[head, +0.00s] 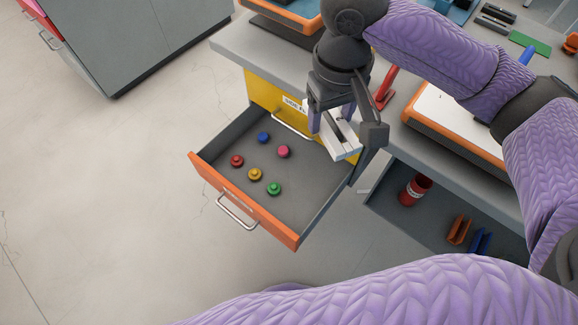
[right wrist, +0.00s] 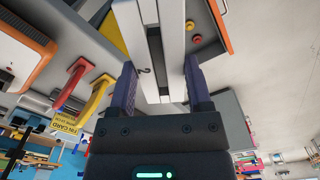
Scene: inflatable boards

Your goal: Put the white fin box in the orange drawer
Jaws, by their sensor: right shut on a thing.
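The white fin box (head: 338,134) is a slim white block with a dark slot along it. My right gripper (head: 340,124) is shut on it and holds it above the right side of the open drawer. The right wrist view shows the white fin box (right wrist: 160,40) between the two fingers of my right gripper (right wrist: 157,88). The orange drawer (head: 244,199) is pulled out, with an orange front, a silver handle and a grey inside. It holds several small coloured knobs near its left and front. The left gripper is not in view.
A yellow drawer front (head: 265,97) with a label is behind the open drawer. To the right, an open grey compartment holds a red bottle (head: 415,190) and orange and blue clips (head: 459,230). An orange-edged white board (head: 450,118) lies on the worktop. The drawer's right half is bare.

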